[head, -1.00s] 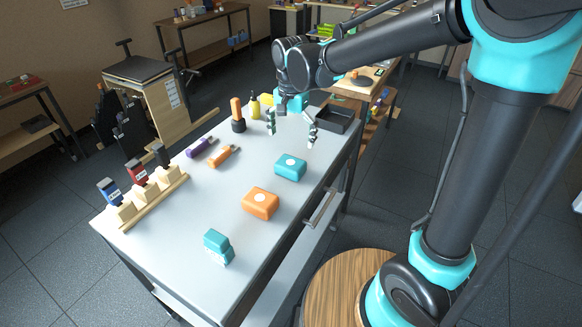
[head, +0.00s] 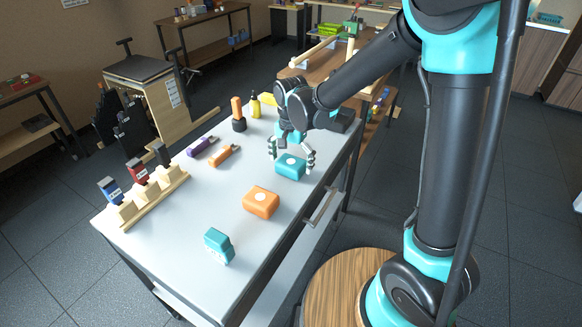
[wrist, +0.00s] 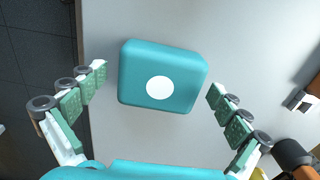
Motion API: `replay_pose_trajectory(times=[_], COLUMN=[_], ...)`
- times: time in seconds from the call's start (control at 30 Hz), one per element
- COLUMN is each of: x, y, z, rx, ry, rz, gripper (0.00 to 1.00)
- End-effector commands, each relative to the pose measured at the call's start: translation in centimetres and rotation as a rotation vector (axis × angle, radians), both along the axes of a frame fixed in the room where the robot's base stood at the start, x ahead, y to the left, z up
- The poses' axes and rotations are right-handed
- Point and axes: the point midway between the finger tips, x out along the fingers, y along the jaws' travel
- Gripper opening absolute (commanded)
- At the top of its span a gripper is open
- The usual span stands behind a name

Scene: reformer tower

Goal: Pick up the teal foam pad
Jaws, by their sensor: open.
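A teal foam pad (head: 291,171), a rounded block with a white dot on top, lies on the grey worktable (head: 185,215) near its right edge. In the wrist view the pad (wrist: 150,62) sits slightly turned between the fingers, with clear gaps on both sides. My gripper (head: 290,159) is open and empty over the pad, one finger on each side. In the wrist view my gripper (wrist: 158,78) shows green-padded fingers spread wider than the pad; neither appears to touch it. Part of the pad's top is hidden by the gripper in the head view.
An orange block (head: 261,202) with a white dot lies just in front. A smaller teal item (head: 218,245) stands near the table's front. Orange and purple tools (head: 224,155) lie left. A wooden rack (head: 150,195) lines the left edge.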

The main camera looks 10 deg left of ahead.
Motion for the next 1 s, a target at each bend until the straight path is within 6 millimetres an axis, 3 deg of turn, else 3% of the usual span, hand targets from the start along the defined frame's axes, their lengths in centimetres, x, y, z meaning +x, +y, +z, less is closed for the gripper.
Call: replay_pose_trajectory(times=[0.13, 0.57, 1.0], x=[0.0, 0.0, 0.0], y=[0.0, 0.0, 0.0], z=[0.0, 0.1, 1.1], rx=[0.000, 0.000, 0.000], ry=[0.000, 0.000, 0.000], rz=[0.000, 0.000, 0.000], gripper=[0.97, 0.45, 0.45])
